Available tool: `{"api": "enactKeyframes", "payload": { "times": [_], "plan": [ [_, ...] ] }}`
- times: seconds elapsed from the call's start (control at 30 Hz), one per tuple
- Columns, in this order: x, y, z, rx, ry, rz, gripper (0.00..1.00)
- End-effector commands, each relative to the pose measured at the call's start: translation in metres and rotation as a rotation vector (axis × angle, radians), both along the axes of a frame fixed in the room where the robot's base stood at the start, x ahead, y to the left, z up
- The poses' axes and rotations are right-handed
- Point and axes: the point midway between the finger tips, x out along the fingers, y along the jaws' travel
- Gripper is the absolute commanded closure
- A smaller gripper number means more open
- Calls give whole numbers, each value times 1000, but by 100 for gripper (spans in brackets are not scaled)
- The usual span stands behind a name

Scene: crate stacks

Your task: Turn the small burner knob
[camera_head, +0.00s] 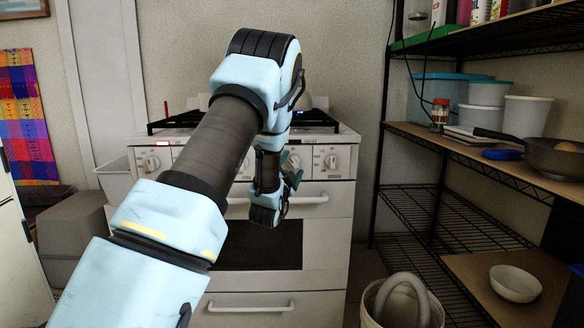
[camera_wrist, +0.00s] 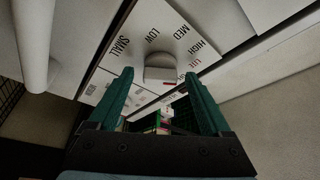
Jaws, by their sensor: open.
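A pale round knob (camera_wrist: 157,68) with a raised grip shows in the wrist view on a white panel lettered SMALL, LOW, MED, HIGH and LITE. My gripper (camera_wrist: 162,80) is open, its two green fingers on either side of the knob's lower part in the picture; I cannot tell whether they touch it. In the head view my gripper (camera_head: 291,177) is in front of the stove's knob panel, right of the middle. A right-hand knob (camera_head: 331,162) is visible there, and another knob (camera_head: 150,163) is at the left. My arm hides part of the panel.
The white stove (camera_head: 325,225) has an oven handle (camera_head: 309,199) just below my gripper. A wire shelf rack (camera_head: 440,145) with containers and a pan stands at the right. A white bucket (camera_head: 368,306) is on the floor at the lower right.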

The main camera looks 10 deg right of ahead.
Motion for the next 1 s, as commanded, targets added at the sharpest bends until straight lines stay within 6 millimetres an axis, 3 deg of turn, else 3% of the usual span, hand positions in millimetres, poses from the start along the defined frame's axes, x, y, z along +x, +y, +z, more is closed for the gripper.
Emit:
{"api": "enactKeyframes", "payload": {
  "times": [0.17, 0.6, 1.0],
  "plan": [
    [-16, 9, -6, 2, 3, 0, 18],
    [-82, 46, -23, 1, 2, 1, 18],
    [-91, 51, -24, 0, 0, 0, 18]
  ]
}}
